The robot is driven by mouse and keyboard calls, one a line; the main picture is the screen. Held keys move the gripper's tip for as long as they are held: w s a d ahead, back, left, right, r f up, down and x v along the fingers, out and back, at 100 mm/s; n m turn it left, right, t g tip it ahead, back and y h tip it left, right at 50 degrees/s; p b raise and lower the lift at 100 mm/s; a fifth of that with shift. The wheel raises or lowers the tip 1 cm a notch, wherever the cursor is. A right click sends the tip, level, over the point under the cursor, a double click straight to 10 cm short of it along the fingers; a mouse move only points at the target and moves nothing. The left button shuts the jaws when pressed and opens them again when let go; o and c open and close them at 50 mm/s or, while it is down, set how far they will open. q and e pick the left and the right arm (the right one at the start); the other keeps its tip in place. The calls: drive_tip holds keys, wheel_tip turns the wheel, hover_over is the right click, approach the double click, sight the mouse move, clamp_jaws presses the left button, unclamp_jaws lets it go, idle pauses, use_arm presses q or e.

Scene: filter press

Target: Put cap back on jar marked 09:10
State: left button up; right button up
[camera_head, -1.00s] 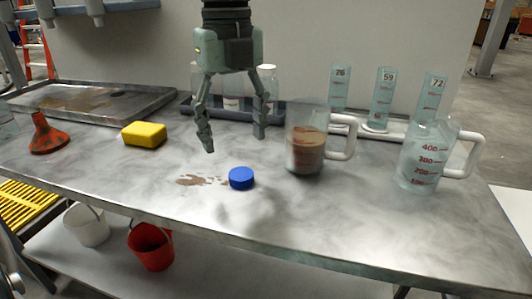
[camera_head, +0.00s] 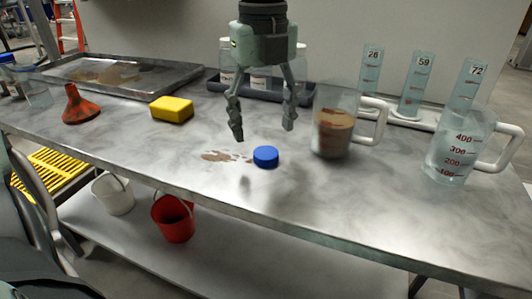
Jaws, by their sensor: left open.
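A blue cap (camera_head: 266,157) lies on the metal table beside a brown spill. My left gripper (camera_head: 264,134) is open and empty, fingers pointing down, above and slightly behind the cap. Several clear jars stand in a dark rack (camera_head: 262,92) at the back, partly hidden by my gripper. One jar (camera_head: 226,62) shows left of the gripper and another (camera_head: 299,64) shows right of it. Their markings are too small to read, so I cannot tell which is 09:10. My right gripper is not in view.
A pitcher of brown liquid (camera_head: 332,122) stands right of my gripper. A clear-liquid pitcher (camera_head: 452,150) and numbered cylinders (camera_head: 415,85) are further right. A yellow sponge (camera_head: 172,110), orange funnel (camera_head: 80,106) and metal tray (camera_head: 185,72) are left. The table front is clear.

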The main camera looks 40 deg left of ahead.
sight(266, 153)
use_arm(q)
drive_tip(key=shift+f, duration=0.45)
drive_tip(key=f, duration=0.4)
drive_tip(key=shift+w+d+f+p, duration=0.1)
drive_tip(key=shift+w+d+p, duration=0.1)
drive_tip(key=shift+p, duration=0.15)
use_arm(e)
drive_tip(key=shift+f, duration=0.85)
use_arm(q)
drive_tip(key=c, duration=0.8)
